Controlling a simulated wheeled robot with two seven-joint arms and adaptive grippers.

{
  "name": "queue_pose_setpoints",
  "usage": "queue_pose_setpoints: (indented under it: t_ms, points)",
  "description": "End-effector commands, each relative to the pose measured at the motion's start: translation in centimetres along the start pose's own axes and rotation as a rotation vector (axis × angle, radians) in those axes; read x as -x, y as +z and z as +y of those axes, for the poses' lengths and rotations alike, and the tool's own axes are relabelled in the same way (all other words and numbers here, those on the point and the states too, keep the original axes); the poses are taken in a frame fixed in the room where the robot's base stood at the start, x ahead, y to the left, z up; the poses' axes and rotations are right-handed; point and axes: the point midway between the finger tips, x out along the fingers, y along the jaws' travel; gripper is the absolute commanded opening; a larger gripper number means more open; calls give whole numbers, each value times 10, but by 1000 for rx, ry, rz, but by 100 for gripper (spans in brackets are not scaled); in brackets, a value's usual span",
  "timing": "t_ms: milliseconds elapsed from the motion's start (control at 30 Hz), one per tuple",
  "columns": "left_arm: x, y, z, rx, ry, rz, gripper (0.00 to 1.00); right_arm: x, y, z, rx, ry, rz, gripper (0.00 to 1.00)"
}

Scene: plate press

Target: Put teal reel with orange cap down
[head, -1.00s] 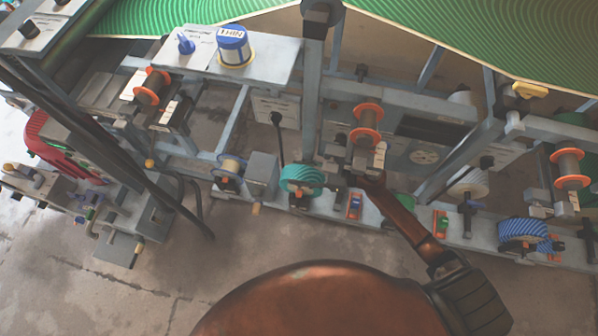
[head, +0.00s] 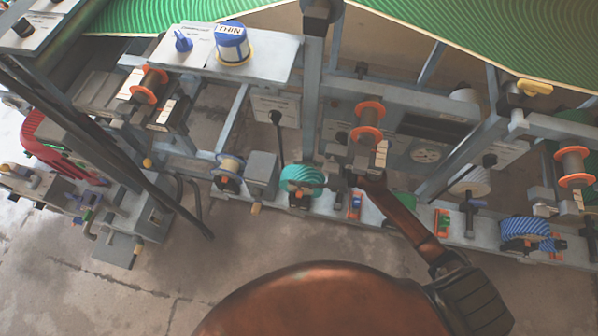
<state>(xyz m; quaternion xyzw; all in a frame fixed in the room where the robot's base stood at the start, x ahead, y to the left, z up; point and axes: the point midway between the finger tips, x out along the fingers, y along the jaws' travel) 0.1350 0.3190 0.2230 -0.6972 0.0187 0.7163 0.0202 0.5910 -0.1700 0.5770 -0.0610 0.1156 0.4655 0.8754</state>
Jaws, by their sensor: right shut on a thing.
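The teal reel (head: 302,177) with its orange cap (head: 298,188) is in the middle of the head view, at the front beam of the frame. My right arm comes in from the lower right. Its gripper (head: 338,178) is at the right side of the teal reel and appears shut on it; the fingertips are small and dark, and the exact contact is hard to see. I cannot tell whether the reel's underside touches the beam. My left gripper is out of view.
A white-and-blue reel (head: 229,168) and a grey box (head: 262,174) stand left of the teal reel. A blue and an orange switch (head: 355,204) sit to its right. An orange-flanged reel (head: 368,117) is above, and a blue striped reel (head: 526,231) far right.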

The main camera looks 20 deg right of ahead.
Motion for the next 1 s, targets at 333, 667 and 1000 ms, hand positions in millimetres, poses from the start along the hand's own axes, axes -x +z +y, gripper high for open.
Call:
queue_pose_setpoints:
  t_ms: [333, 667, 1000]
  points:
    - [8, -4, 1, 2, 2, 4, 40, -1, 1, -1, 2, 0, -5, 0]
    - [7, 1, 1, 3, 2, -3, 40, 0, -2, 0, 0, 0, 0, 60]
    - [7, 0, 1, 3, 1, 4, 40, 0, 0, 0, 0, 0, 0, 60]
